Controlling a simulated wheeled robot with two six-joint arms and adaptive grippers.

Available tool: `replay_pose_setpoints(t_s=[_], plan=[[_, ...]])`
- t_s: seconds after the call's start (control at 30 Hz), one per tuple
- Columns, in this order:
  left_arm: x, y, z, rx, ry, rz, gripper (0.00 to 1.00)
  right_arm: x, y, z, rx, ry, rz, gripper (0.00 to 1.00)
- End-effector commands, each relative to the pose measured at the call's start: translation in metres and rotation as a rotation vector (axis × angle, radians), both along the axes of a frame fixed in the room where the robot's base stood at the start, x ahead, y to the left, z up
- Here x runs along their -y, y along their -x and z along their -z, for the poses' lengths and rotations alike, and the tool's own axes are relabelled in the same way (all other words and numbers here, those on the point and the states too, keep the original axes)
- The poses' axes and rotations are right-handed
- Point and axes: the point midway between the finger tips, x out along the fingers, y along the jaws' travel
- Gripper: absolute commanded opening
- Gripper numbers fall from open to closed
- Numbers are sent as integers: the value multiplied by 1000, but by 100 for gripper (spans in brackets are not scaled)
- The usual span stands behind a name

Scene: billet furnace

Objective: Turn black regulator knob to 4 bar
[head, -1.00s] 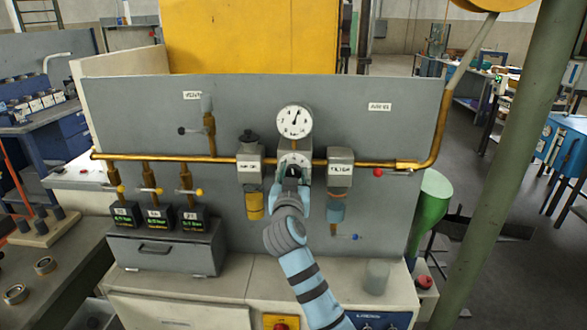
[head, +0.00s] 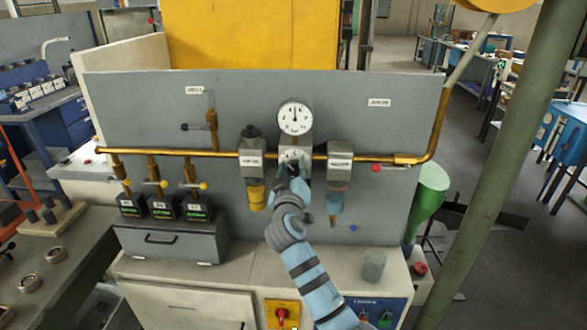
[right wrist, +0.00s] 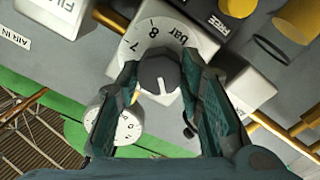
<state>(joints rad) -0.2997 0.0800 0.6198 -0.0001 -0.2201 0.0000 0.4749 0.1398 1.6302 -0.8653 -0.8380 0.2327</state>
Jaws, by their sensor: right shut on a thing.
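The black regulator knob (right wrist: 159,72) sits on the grey regulator block, in front of a white scale ring (right wrist: 190,33) marked 7, 8 and bar. Its white pointer line shows on its face. My right gripper (head: 294,168) is at the regulator, its two fingers on either side of the knob; it also shows in the right wrist view (right wrist: 161,82), shut on the knob. The round pressure gauge (head: 295,117) stands directly above, its needle pointing about straight up. In the head view the gripper mostly hides the knob. My left gripper is not in view.
A brass pipe (head: 370,158) runs across the grey panel (head: 390,120). A grey drawer box (head: 165,243) stands lower left.

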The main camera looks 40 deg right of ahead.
Motion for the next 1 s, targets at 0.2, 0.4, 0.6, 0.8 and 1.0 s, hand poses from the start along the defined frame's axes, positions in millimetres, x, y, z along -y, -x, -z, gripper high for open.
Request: replay_pose_setpoints(t_s=[0.2, 0.4, 0.6, 0.8, 1.0], plan=[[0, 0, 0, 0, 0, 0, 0, 0, 0, 2, -7, 4, 1, 6], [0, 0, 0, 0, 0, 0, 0, 0, 0, 2, -6, 3, 1, 36], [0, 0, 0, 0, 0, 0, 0, 0, 0, 1, -4, 3, 0, 54], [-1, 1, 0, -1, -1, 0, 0, 0, 0, 1, -3, 4, 0, 54], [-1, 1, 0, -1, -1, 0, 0, -17, 20, 2, -3, 2, -2, 54]])
